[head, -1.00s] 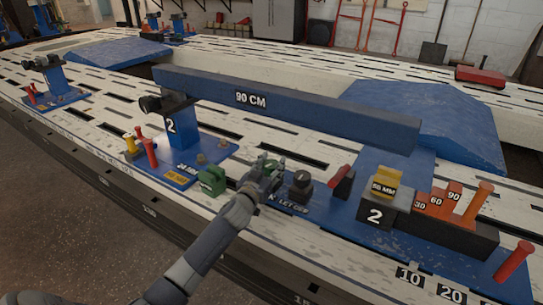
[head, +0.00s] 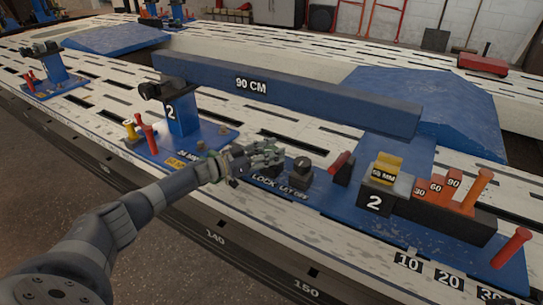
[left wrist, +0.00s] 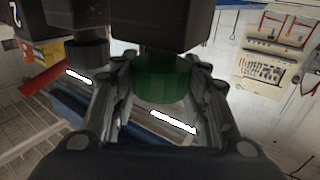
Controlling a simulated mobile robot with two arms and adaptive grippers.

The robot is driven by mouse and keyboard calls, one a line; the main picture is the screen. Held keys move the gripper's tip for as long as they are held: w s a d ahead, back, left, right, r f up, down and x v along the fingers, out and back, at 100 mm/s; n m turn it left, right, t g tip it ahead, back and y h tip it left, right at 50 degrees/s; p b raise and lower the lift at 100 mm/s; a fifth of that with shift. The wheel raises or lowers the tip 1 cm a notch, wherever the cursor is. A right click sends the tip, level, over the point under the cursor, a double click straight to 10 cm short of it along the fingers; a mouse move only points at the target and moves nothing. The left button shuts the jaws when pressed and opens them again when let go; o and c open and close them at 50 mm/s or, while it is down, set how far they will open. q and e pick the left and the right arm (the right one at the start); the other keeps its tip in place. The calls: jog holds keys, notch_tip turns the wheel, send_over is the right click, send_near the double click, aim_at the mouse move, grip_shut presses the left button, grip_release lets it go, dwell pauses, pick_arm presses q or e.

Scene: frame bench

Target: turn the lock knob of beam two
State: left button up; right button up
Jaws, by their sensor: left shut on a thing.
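The green lock knob (left wrist: 162,80) shows as a round green cylinder between my left gripper's fingers in the left wrist view. My left gripper (head: 268,154) is shut on it above the LOCK label (head: 265,182) in the head view, where the fingers mostly hide the knob. A dark let-off knob (head: 300,170) stands just to the right, by the words LET OFF. The long blue beam (head: 285,92) marked 90 CM runs behind, between the post marked 2 (head: 182,110) and the right-hand stand. My right gripper is not in view.
A block marked 2 (head: 374,203) with a yellow 55 MM piece (head: 386,175) stands to the right. Orange 30, 60 and 90 pieces (head: 437,188) and red pegs (head: 511,248) lie beyond it. Red and yellow pegs (head: 150,138) stand at the left.

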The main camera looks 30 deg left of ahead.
pick_arm(q)
jog(key=shift+h, duration=0.3)
jog(key=o, duration=1.1)
notch_tip(320, 180, up, 10)
